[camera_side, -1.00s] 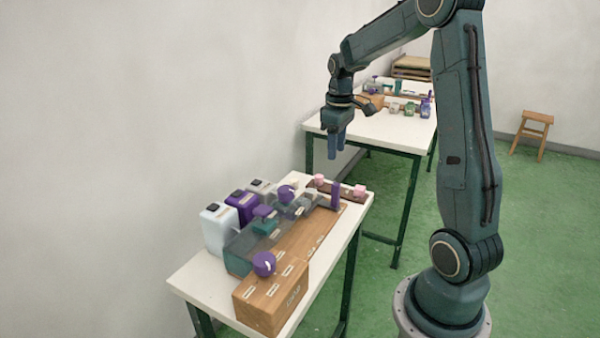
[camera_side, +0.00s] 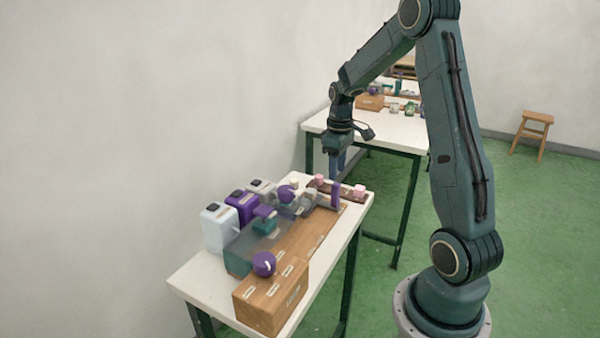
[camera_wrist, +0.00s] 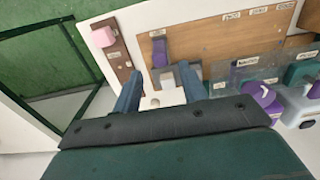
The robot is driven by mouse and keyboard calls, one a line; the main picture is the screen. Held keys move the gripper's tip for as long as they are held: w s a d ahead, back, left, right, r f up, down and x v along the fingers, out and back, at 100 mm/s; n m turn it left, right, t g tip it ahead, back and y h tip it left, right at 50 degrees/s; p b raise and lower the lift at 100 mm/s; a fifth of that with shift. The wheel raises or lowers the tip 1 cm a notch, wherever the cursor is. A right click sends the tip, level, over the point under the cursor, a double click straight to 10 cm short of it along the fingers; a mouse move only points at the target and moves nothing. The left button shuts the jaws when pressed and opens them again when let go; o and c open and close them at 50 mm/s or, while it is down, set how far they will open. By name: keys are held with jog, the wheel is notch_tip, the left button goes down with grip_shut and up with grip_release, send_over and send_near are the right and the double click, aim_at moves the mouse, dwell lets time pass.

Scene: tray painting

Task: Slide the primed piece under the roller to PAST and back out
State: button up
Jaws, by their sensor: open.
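My gripper (camera_side: 337,177) is open, fingers down, above the far end of the near table. In the wrist view its fingers (camera_wrist: 157,92) show a small white round thing (camera_wrist: 154,102) and a pale grey block (camera_wrist: 167,79) between them, with no clear contact. A purple upright (camera_side: 336,196) stands on the wooden base (camera_side: 300,237). I cannot tell which part is the roller or which piece is primed.
White, purple and grey containers (camera_side: 220,228) line the table's left side. A clear-sided unit (camera_side: 248,245) with purple knobs stands beside them. A wooden box (camera_side: 270,300) with a purple dial is at the front. A second table (camera_side: 385,130) with jars stands behind.

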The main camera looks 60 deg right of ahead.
aim_at(336, 183)
jog(key=shift+f, duration=4)
jog(key=shift+c, duration=0.4)
grip_shut()
